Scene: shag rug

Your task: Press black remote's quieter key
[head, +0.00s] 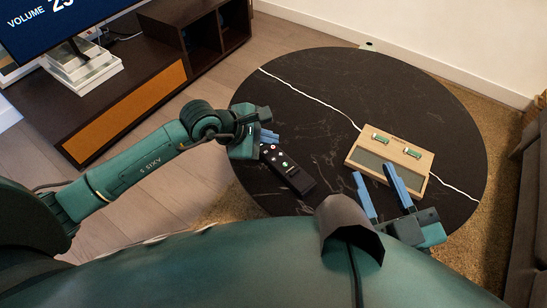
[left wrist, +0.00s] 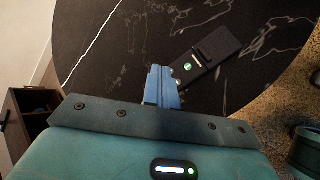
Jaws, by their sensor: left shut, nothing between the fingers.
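The black remote (head: 298,178) lies on the round black table (head: 330,75), with small white, red and green keys on its upper face. It also shows in the left wrist view (left wrist: 214,52), where its green key is visible and the fingers cover its near end. My left gripper (head: 268,138) is shut and empty, its blue fingertips at the far end of the remote. In the left wrist view the fingertips (left wrist: 162,72) overlap the remote's edge; I cannot tell whether they touch it. My right gripper (head: 380,190) is open and empty near the table's front right. The quieter key cannot be singled out.
A wooden box (head: 390,156) with two small green-topped parts stands on the table, close beyond my right gripper. A screen (head: 60,25) showing "VOLUME" and a partly cut-off number stands on a dark cabinet (head: 150,60) at left.

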